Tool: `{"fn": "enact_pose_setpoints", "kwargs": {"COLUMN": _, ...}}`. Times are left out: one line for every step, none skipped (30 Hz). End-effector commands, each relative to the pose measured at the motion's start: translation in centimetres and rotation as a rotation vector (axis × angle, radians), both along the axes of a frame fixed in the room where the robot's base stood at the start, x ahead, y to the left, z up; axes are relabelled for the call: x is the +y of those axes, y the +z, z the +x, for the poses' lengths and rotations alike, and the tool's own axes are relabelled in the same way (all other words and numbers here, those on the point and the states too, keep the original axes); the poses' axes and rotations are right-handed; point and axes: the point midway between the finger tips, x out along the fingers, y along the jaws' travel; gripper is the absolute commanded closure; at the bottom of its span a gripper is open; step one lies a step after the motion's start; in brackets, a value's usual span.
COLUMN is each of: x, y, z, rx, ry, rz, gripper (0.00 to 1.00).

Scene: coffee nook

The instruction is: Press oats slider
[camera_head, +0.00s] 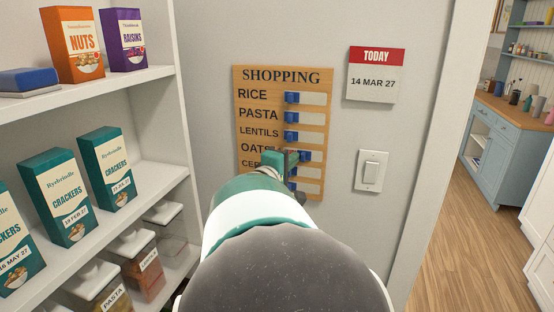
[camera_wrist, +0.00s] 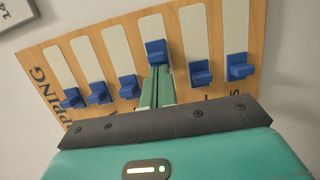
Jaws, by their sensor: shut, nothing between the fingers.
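The wooden shopping board (camera_head: 328,85) hangs on the wall, with labelled rows and blue sliders in pale tracks. The oats slider (camera_wrist: 157,50) is the fourth from the left in the wrist view. It sits farther along its track than the others, and in the head view (camera_head: 304,156) it is to the right, partly hidden by my gripper. My gripper (camera_wrist: 158,73) is shut and empty, with its green fingertips against or very close to the near side of the oats slider; contact is hard to tell. In the head view my gripper (camera_head: 284,159) hides part of the OATS label.
The lentils slider (camera_wrist: 128,87) and the fifth slider (camera_wrist: 200,73) flank my fingers. A calendar (camera_head: 374,83) and a light switch (camera_head: 372,171) are on the wall to the right. Shelves with cracker boxes (camera_head: 107,167) and jars stand at left.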

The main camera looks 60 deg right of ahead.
Motion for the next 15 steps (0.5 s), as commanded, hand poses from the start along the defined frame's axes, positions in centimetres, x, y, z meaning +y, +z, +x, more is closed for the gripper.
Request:
{"fn": "enact_pose_setpoints", "kwargs": {"x": -0.03, "y": 0.00, "z": -0.38, "rx": 0.000, "ry": 0.001, "rz": 0.000, "gripper": 1.00}}
{"fn": "enact_pose_setpoints", "kwargs": {"x": -0.06, "y": -0.02, "z": -0.47, "rx": 0.000, "ry": 0.002, "rz": 0.001, "gripper": 1.00}}
{"fn": "enact_pose_setpoints", "kwargs": {"x": -0.08, "y": -0.04, "z": -0.49, "rx": 0.000, "ry": 0.001, "rz": 0.001, "gripper": 1.00}}
{"fn": "enact_pose_setpoints", "kwargs": {"x": -0.08, "y": -0.04, "z": -0.49, "rx": 0.000, "ry": 0.001, "rz": 0.001, "gripper": 1.00}}
{"fn": "enact_pose_setpoints", "kwargs": {"x": -0.09, "y": -0.04, "z": -0.49, "rx": 0.000, "ry": 0.001, "rz": 0.001, "gripper": 1.00}}
{"fn": "enact_pose_setpoints", "kwargs": {"x": -0.09, "y": -0.04, "z": -0.49, "rx": 0.000, "ry": 0.001, "rz": 0.001, "gripper": 1.00}}
{"fn": "enact_pose_setpoints", "kwargs": {"x": -0.09, "y": -0.04, "z": -0.50, "rx": 0.000, "ry": 0.000, "rz": 0.001, "gripper": 1.00}}
{"fn": "enact_pose_setpoints", "kwargs": {"x": -0.09, "y": -0.05, "z": -0.50, "rx": 0.000, "ry": 0.000, "rz": 0.001, "gripper": 1.00}}
{"fn": "enact_pose_setpoints", "kwargs": {"x": -0.08, "y": -0.04, "z": -0.51, "rx": 0.000, "ry": 0.000, "rz": 0.001, "gripper": 1.00}}
{"fn": "enact_pose_setpoints", "kwargs": {"x": -0.09, "y": -0.04, "z": -0.51, "rx": 0.000, "ry": 0.000, "rz": 0.001, "gripper": 1.00}}
{"fn": "enact_pose_setpoints", "kwargs": {"x": -0.09, "y": -0.04, "z": -0.48, "rx": 0.000, "ry": -0.001, "rz": 0.001, "gripper": 1.00}}
{"fn": "enact_pose_setpoints", "kwargs": {"x": -0.08, "y": -0.04, "z": -0.38, "rx": 0.000, "ry": 0.000, "rz": 0.001, "gripper": 1.00}}
{"fn": "enact_pose_setpoints", "kwargs": {"x": -0.06, "y": -0.04, "z": -0.24, "rx": 0.000, "ry": 0.000, "rz": 0.001, "gripper": 1.00}}
{"fn": "enact_pose_setpoints", "kwargs": {"x": -0.04, "y": -0.05, "z": -0.03, "rx": 0.000, "ry": 0.000, "rz": 0.001, "gripper": 1.00}}
{"fn": "enact_pose_setpoints", "kwargs": {"x": 0.02, "y": -0.05, "z": 0.35, "rx": 0.000, "ry": 0.001, "rz": 0.001, "gripper": 1.00}}
